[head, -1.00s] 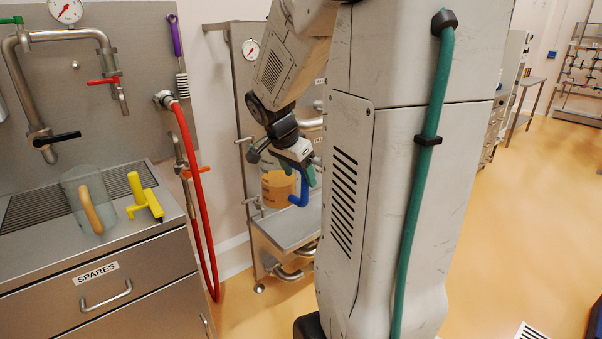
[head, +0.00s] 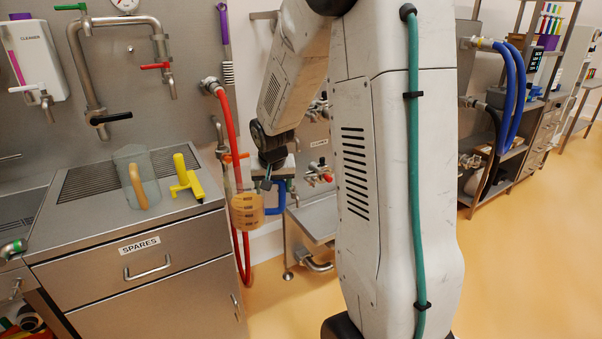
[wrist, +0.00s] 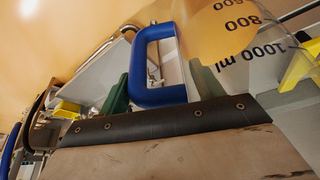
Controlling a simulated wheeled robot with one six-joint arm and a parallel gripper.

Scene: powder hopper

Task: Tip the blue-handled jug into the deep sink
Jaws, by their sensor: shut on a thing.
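The clear jug (head: 246,212) holds orange-tan contents and has dark volume marks. It hangs about upright in the air, in front of the red hose. Its blue handle (head: 279,197) is on its right side; in the wrist view the blue handle (wrist: 160,68) stands between green fingers, with the jug's marked wall (wrist: 238,40) at upper right. My gripper (head: 272,180) is shut on this handle, its fingertips partly hidden in the head view. I cannot clearly make out the deep sink; a steel basin edge (head: 28,203) shows at the far left.
A steel drainer counter (head: 90,237) left of the jug carries another clear jug with a tan handle (head: 138,185) and a yellow-handled thing (head: 187,180). A red hose (head: 233,130) hangs close behind my held jug. A low steel bench (head: 320,218) stands behind. Floor is clear at right.

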